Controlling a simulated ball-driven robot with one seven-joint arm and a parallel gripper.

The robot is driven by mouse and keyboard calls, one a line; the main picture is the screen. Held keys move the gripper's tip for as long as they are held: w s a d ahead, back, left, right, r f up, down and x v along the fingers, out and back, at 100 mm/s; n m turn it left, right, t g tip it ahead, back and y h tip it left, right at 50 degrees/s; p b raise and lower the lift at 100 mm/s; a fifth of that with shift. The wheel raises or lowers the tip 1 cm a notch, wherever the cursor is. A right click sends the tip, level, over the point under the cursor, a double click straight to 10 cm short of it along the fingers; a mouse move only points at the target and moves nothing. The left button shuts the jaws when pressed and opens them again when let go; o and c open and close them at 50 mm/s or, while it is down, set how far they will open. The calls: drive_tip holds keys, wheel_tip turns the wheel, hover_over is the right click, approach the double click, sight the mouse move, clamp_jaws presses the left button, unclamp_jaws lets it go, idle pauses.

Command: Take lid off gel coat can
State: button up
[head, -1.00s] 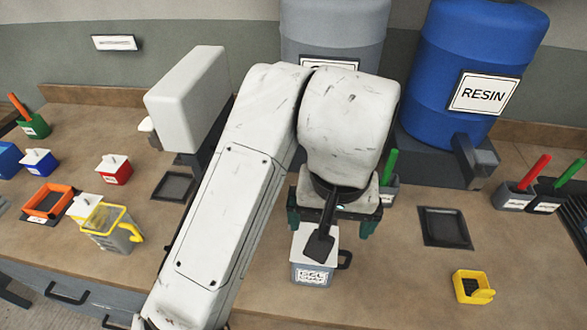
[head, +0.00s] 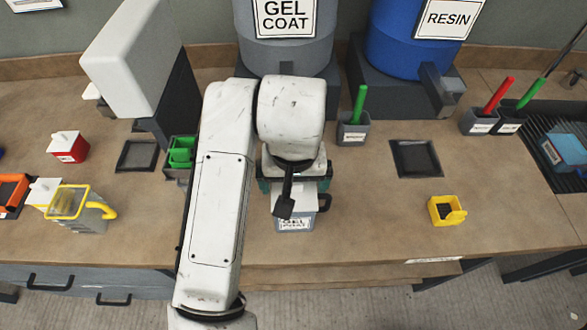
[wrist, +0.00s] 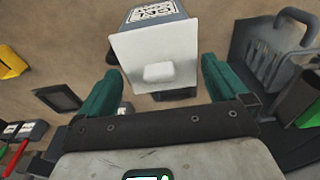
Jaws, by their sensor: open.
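The gel coat can (head: 294,223) is a grey can with a white lid and a dark handle on its right. It stands upright on the bench in the head view. The lid (wrist: 130,62) is square and white with a raised knob (wrist: 158,72), and looks seated on the can (wrist: 152,12) in the wrist view. My gripper (head: 294,187) is over the can and partly hides the lid. In the wrist view my gripper (wrist: 160,70) is open, its green fingers apart with the knob between them in the picture. I cannot tell whether they touch the lid.
A yellow-handled jug (head: 92,213) and a red can (head: 68,146) stand to the left. A grey holder with a green-handled tool (head: 359,105) stands behind right. A small yellow container (head: 446,210) is at right. Bench between the can and yellow container is clear.

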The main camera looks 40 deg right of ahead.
drive_tip(key=shift+f, duration=0.35)
drive_tip(key=shift+c, duration=0.3)
drive_tip(key=c, duration=0.6)
drive_tip(key=shift+r, duration=0.1)
drive_tip(key=shift+r+p, duration=2.05)
drive_tip(key=shift+r, duration=0.4)
